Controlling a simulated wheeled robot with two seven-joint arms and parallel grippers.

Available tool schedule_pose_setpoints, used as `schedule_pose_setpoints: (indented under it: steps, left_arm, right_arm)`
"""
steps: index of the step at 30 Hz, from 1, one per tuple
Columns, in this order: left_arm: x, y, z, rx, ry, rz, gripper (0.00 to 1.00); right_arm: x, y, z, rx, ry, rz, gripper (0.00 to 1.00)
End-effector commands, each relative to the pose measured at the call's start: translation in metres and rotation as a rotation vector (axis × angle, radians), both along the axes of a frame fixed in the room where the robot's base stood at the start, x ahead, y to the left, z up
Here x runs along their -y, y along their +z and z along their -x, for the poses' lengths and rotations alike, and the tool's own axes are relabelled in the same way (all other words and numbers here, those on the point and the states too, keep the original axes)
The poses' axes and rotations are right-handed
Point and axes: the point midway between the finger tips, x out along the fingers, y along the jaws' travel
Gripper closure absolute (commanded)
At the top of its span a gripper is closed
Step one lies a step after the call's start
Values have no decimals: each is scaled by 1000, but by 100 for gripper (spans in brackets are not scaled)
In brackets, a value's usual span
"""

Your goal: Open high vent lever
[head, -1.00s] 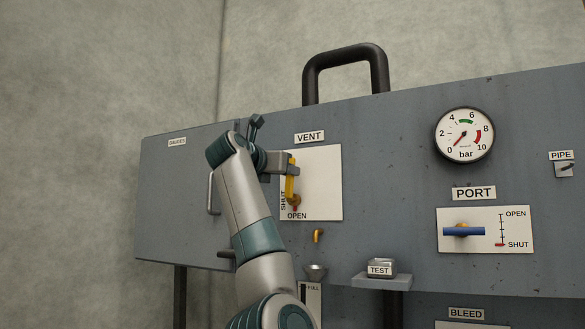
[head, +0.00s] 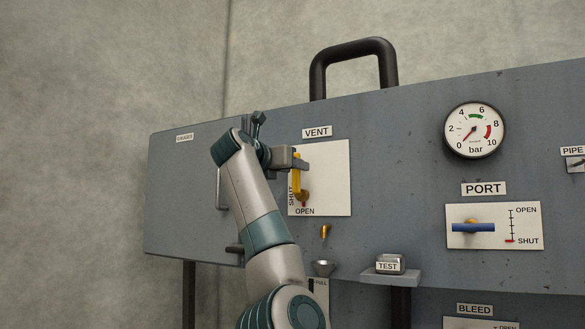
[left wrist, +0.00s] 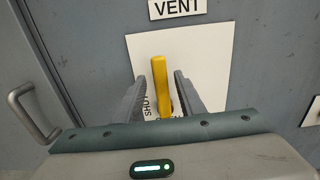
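The vent lever is a yellow bar (head: 297,178) standing roughly upright on a white plate (head: 335,178) under the VENT label (head: 317,132). SHUT is printed at the plate's left and OPEN at its bottom, with a small red mark near OPEN. My left gripper (head: 298,163) is at the lever's upper part. In the left wrist view the lever (left wrist: 160,80) stands between the two fingers of my left gripper (left wrist: 167,75), with a visible gap on the right side. The lever's lower end is partly hidden there. My right gripper is not in view.
A blue PORT lever (head: 473,228) and a pressure gauge (head: 474,130) are to the right. A small brass spout (head: 325,231), a funnel (head: 323,268) and a shelf with a TEST block (head: 390,265) lie below. A panel handle (left wrist: 32,112) is at the left.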

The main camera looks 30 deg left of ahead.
Motion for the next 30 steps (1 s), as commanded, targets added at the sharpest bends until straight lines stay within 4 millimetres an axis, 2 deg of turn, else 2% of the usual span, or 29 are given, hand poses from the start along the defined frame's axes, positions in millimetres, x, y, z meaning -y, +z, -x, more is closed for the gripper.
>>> schedule_pose_setpoints:
  steps: [8,14,30]
  left_arm:
    - [0,0,7,3,0,-1,64]
    - [-1,-2,30,5,2,-1,64]
    - [-5,-2,136,5,1,0,64]
  right_arm:
    - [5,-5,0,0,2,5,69]
    - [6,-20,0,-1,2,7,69]
    - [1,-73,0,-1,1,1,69]
